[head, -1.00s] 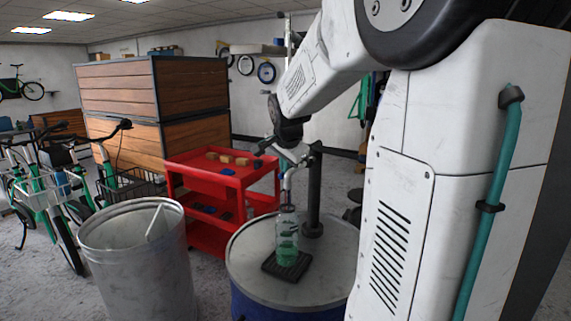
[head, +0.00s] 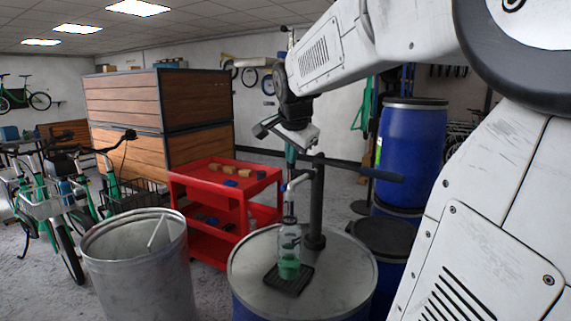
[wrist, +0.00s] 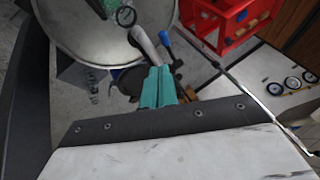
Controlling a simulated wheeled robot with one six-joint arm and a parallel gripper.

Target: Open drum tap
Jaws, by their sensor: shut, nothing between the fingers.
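A drum with a grey lid (head: 250,262) stands in front of me. From it rises a dark post (head: 316,210) with a pale curved spout (head: 296,183) and a long dark lever (head: 365,172) pointing right. A clear bottle (head: 289,240) with green liquid in its bottom stands under the spout on a black drip tray (head: 290,283). My gripper (head: 291,158) has teal fingers, shut and empty, pointing down just above the spout and left of the post top. In the wrist view its fingertips (wrist: 159,72) lie by a pale pipe (wrist: 144,42) and a blue-tipped piece (wrist: 165,38); contact is unclear.
A grey metal bin (head: 135,255) stands left of the drum. A red cart (head: 225,190) with small parts is behind. Blue drums (head: 412,145) stand at the back right, beyond the lever. Bicycles (head: 65,195) stand at the far left.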

